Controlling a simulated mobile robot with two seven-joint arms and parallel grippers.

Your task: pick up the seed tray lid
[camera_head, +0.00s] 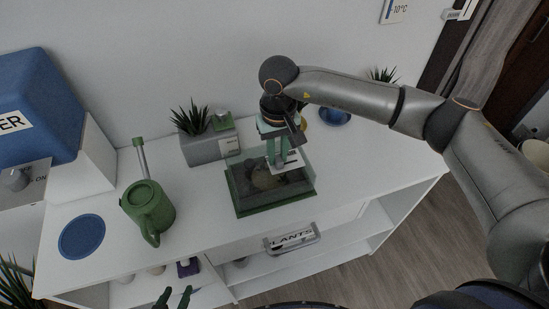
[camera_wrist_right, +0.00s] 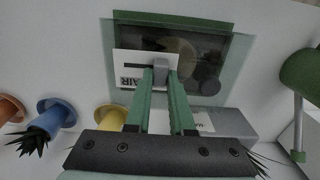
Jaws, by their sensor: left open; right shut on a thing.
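The seed tray (camera_head: 246,212) is green with dark soil and stands on the white desk. Its clear lid (camera_head: 300,158) is over the tray; I cannot tell whether it rests on the rim or is slightly raised. My right gripper (camera_head: 279,163) points down from above and is shut on the lid's small grey handle. In the right wrist view the fingertips (camera_wrist_right: 160,72) meet at this handle, beside a white label reading AIR (camera_wrist_right: 130,68). The lid's see-through edge (camera_wrist_right: 245,60) also shows there. My left gripper (camera_head: 172,297) is open and empty at the bottom edge, low in front of the desk.
A green watering can (camera_head: 148,207) and a blue round mat (camera_head: 82,236) are to the left. A grey planter (camera_head: 207,148) stands behind the tray. A blue pot (camera_head: 334,117) is behind right. The desk's right part (camera_head: 385,165) is clear.

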